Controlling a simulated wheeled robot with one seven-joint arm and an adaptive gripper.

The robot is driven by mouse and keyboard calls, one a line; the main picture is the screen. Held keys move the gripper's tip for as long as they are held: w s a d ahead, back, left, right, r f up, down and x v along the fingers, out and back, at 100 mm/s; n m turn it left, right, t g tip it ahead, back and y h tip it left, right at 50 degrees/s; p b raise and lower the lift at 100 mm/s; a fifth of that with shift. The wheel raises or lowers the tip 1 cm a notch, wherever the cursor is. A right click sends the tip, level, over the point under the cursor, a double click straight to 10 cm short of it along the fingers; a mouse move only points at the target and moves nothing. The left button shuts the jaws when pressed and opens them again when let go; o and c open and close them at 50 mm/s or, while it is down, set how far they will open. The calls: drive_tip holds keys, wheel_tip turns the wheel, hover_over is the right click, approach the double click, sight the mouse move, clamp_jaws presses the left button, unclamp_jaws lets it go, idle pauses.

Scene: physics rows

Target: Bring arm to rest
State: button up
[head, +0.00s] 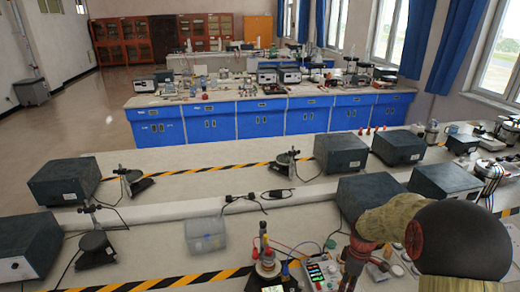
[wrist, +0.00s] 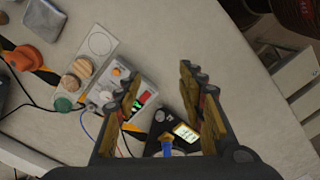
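My arm reaches in from the right of the head view, with my gripper (head: 350,284) low over the near bench (head: 165,262). In the wrist view my gripper (wrist: 160,76) has its two fingers spread apart. No object shows held between them; bare bench top and parts of devices show through the gap. A dark device with a lit screen (wrist: 186,132) lies below the gap, partly hidden by the fingers. A pale control box (wrist: 118,82) with coloured buttons is beside the left finger.
A clear plastic bin (head: 206,236) and dark boxes (head: 66,181) stand on the benches. In the wrist view, round wooden knobs (wrist: 76,76) and an orange piece (wrist: 30,58) lie at left. Cables cross the near bench. Blue cabinets (head: 210,124) stand farther back, with open floor at left.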

drive_tip(key=s+a+r+m+t+b, duration=0.3)
drive_tip(key=s+a+r+m, duration=0.2)
drive_tip(key=s+r, duration=0.5)
drive_tip(key=s+a+r+m+t+b, duration=0.2)
drive_tip(key=s+a+r+m+b, duration=0.2)
drive_tip(key=s+r, duration=0.7)
drive_tip(key=shift+s+a+r+m+t, duration=0.25)
drive_tip(key=shift+s+a+m+t, duration=0.15)
drive_tip(key=shift+s+a+m, duration=0.85)
drive_tip(key=shift+s+d, duration=0.2)
drive_tip(key=shift+d, duration=0.2)
